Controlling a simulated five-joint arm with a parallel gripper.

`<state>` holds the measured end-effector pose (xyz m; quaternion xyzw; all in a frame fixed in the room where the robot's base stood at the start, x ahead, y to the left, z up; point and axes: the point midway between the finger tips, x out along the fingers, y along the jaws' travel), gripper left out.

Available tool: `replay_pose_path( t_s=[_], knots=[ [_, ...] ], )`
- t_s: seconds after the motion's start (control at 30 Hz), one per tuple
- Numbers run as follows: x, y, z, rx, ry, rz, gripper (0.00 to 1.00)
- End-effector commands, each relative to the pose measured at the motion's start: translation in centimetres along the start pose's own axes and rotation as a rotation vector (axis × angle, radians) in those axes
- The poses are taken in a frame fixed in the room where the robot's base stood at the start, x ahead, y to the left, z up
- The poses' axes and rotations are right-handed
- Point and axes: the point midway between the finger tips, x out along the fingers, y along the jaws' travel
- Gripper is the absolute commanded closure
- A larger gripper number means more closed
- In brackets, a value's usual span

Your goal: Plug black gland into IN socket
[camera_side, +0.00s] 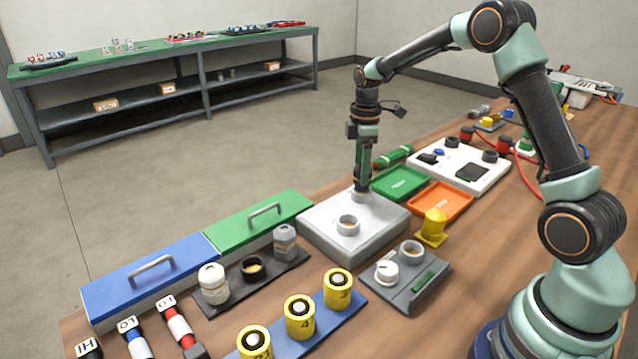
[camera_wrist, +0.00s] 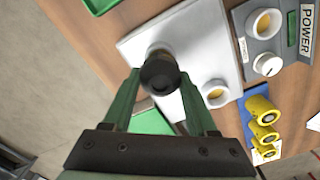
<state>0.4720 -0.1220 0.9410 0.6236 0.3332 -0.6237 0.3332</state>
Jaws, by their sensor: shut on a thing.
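The black gland (camera_wrist: 158,74) sits between the two green fingers of my gripper (camera_wrist: 160,84) in the wrist view; the fingers are shut on it. In the side view my gripper (camera_side: 361,182) points straight down over the pale block (camera_side: 325,237). The block has two round sockets. The gland is at the far socket (camera_side: 359,196) and hides most of it in the wrist view. I cannot tell whether the gland is above it or inside it. The near socket (camera_side: 348,225) is empty and shows a tan inside. I cannot read an IN label on either.
A grey unit (camera_side: 405,280) with a white knob and a yellow fitting (camera_side: 433,226) stand right of the block. Green (camera_side: 400,183) and orange (camera_side: 440,201) trays lie behind. Blue (camera_side: 150,278) and green (camera_side: 258,221) lidded boxes and yellow cylinders (camera_side: 299,316) are to the left and front.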

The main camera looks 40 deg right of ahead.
Motion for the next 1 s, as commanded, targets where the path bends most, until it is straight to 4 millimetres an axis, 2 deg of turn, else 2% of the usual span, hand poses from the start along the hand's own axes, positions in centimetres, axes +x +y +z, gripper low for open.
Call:
replay_pose_path(
  t_s=[1.0],
  knots=[
    [1.9, 0.0, 0.0, 0.0, 0.0, 0.0, 1.0]
  ],
)
